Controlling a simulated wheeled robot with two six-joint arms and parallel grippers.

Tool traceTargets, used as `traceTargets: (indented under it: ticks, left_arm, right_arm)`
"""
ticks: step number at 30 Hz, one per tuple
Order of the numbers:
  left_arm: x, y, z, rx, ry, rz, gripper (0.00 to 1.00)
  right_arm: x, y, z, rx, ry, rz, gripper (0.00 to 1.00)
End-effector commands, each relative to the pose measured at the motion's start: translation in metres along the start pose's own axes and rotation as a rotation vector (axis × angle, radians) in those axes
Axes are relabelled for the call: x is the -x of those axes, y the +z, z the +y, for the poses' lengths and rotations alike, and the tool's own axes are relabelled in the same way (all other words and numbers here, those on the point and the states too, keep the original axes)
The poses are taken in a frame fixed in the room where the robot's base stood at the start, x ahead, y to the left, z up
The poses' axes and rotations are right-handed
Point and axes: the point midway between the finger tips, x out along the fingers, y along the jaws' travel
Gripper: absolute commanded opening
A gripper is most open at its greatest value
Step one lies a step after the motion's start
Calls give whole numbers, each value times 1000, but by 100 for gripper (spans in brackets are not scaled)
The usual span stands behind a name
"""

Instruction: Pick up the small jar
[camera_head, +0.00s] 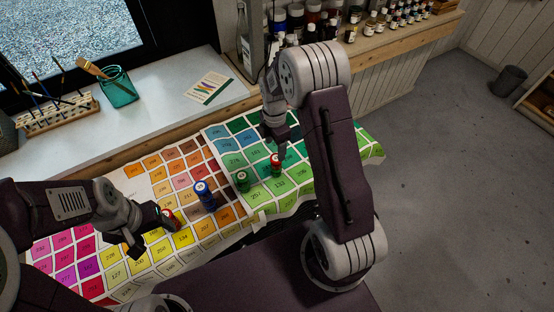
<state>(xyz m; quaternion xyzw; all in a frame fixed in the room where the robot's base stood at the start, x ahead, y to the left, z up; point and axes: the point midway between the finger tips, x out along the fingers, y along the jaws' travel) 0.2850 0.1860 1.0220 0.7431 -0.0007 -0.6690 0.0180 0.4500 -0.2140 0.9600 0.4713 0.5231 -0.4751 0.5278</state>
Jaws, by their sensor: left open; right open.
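Several small jars stand on a colour chart (122,187) of numbered squares. A red-topped jar (276,161) stands further right on the green squares. My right gripper (279,145) is open, pointing down just above and close to this jar; I cannot tell whether it touches. Another small jar with red on it (174,217) is on the yellow-orange squares, partly hidden by my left gripper (158,228), which is open close beside it.
A pale windowsill ledge (165,103) runs behind the chart, holding a teal glass with brushes (118,88), a brush rack (55,117) and a small card (207,88). Bottles and paint jars crowd a wooden shelf (410,40) at the back right. Grey floor lies open at right.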

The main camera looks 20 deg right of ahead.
Motion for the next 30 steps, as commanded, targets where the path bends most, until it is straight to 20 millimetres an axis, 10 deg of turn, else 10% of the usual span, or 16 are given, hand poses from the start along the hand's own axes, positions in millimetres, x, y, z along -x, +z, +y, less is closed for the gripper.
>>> traceTargets:
  ticks: [28,30]
  left_arm:
    - [17,-2,0,0,0,0,66]
    - [17,-2,0,0,0,0,66]
  right_arm:
    - [-90,2,8,-1,1,0,67]
    - [-90,2,8,-1,1,0,53]
